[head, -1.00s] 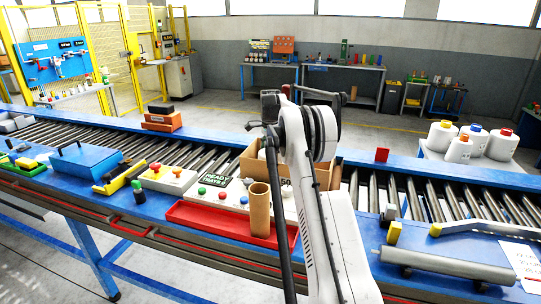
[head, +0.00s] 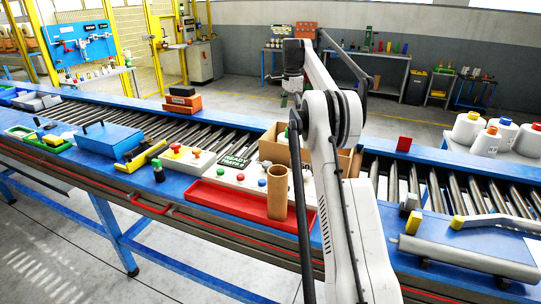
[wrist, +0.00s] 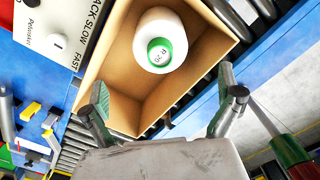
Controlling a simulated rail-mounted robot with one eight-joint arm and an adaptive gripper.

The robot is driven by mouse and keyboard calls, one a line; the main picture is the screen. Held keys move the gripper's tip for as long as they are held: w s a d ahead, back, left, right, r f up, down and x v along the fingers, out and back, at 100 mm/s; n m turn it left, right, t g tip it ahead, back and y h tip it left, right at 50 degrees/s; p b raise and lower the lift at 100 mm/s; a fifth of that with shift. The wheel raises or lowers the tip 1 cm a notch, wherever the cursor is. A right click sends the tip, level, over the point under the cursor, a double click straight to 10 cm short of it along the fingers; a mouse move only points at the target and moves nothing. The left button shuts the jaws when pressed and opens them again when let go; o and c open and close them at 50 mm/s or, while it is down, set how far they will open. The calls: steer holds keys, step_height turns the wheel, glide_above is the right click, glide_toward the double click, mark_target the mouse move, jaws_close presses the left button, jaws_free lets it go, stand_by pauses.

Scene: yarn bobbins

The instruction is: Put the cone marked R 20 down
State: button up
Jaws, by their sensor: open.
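The cone marked R 20 (wrist: 160,42) is white with a green top bearing the label. In the wrist view it stands inside an open cardboard box (wrist: 118,92), towards the far end of the box. My gripper (wrist: 167,97) is open, its two fingers wide apart and empty. The fingers are apart from the cone, on the near side of it in the picture. In the head view my gripper (head: 292,84) hangs above and beyond the conveyor. The cardboard box (head: 346,162) there is partly hidden behind my arm.
Several white cones (head: 467,127) with coloured tops stand on a side table at the right. A brown tube (head: 277,192) stands in a red tray (head: 232,206) in front of the box. A control panel (head: 240,176) lies beside the box.

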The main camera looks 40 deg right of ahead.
steer(key=s+a+r+n+t, duration=0.1)
steer(key=s+a+r+n, duration=0.1)
steer(key=a+r, duration=0.35)
steer(key=s+a+r+n+t+h, duration=0.1)
steer(key=s+a+r+n, duration=0.15)
steer(key=a, duration=0.65)
steer(key=s+a+r+n, duration=0.25)
steer(key=a+r, duration=0.25)
steer(key=a, duration=0.3)
steer(key=s+a+n+t, duration=0.2)
steer(key=s+a+n, duration=0.3)
steer(key=s+a, duration=0.75)
steer(key=s+a+f+n+t, duration=0.1)
steer(key=s+a+f+n, duration=0.2)
steer(key=s, duration=0.4)
steer(key=s+a+f+n+t, duration=0.1)
steer(key=s+a+f+n, duration=0.1)
steer(key=s+a+f, duration=0.3)
steer(key=s+a+f+n+t+y, duration=0.1)
steer(key=s+a+f+n, duration=0.2)
steer(key=s, duration=0.6)
step_height(320, 180, down, 4)
steer(key=shift+s+a+r+n, duration=0.15)
steer(key=shift+s+a+n, duration=0.2)
steer(key=shift+a, duration=0.65)
